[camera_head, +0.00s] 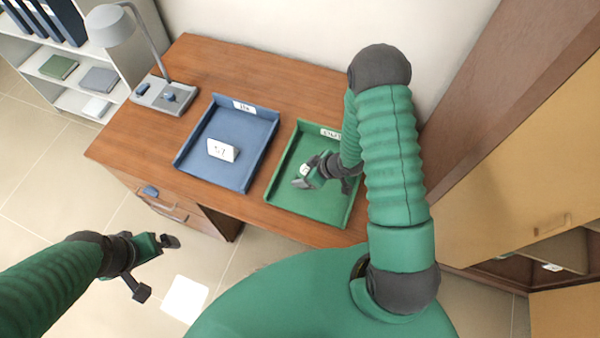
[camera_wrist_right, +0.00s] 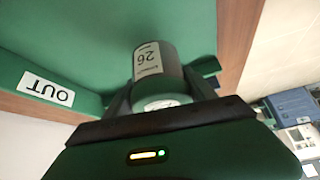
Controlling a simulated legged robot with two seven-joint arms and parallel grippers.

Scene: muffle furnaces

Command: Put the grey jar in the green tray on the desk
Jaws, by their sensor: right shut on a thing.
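The green tray (camera_head: 308,203) lies on the wooden desk, to the right of a blue tray. My right gripper (camera_head: 308,177) is over the green tray, shut on the grey jar (camera_head: 304,171). In the right wrist view the jar (camera_wrist_right: 157,62) sits between the fingers (camera_wrist_right: 165,95), with a white label reading 26. The green tray (camera_wrist_right: 60,35) with its OUT label is behind it. I cannot tell whether the jar touches the tray floor. My left gripper (camera_head: 155,266) is open and empty, off the desk's front left side.
The blue tray (camera_head: 250,133) holds a white card (camera_head: 222,150). A grey lamp (camera_head: 165,92) stands at the desk's back left. A shelf (camera_head: 75,75) is at far left. A wooden cabinet (camera_head: 510,150) stands to the right.

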